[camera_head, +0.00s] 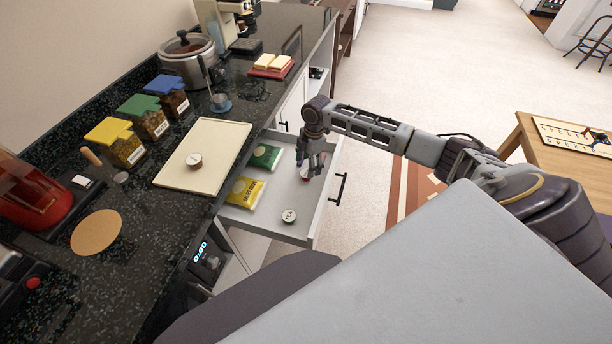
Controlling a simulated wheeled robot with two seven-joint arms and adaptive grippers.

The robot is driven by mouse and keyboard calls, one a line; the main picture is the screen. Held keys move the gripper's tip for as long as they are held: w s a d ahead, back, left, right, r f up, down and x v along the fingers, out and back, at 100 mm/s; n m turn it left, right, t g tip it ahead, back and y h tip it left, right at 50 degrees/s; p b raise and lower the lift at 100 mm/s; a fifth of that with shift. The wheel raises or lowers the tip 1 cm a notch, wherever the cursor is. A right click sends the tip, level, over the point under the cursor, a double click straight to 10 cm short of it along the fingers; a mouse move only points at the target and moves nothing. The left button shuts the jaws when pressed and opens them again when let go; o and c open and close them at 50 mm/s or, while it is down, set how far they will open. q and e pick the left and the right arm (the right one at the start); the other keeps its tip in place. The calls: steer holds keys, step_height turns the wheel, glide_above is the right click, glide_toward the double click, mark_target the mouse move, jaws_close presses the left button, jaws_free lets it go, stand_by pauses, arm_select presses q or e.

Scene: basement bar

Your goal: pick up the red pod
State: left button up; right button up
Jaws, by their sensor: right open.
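An open drawer (313,221) sticks out from the counter. My right gripper (310,168) points down into its far right part, with its fingers apart. A small pod with a reddish edge (304,175) lies on the drawer floor right at the fingertips. The fingers partly cover it, and I cannot tell whether they touch it. A whitish pod with a dark mark (289,215) lies nearer in the drawer. My left gripper is not in view.
A green packet (264,157) and a yellow packet (244,192) lie in the drawer's left side. On the counter, a cream board (225,146) holds a brown-rimmed pod (194,161). Lidded jars (122,148) stand along the wall. The drawer's middle is clear.

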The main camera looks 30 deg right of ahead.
mark_target(306, 173)
steer(key=shift+a+f, duration=0.2)
steer(key=shift+f, duration=1)
steer(key=shift+a+f, duration=0.15)
steer(key=shift+f, duration=1)
steer(key=shift+c, duration=0.4)
steer(key=shift+r, duration=0.1)
steer(key=c, duration=0.8)
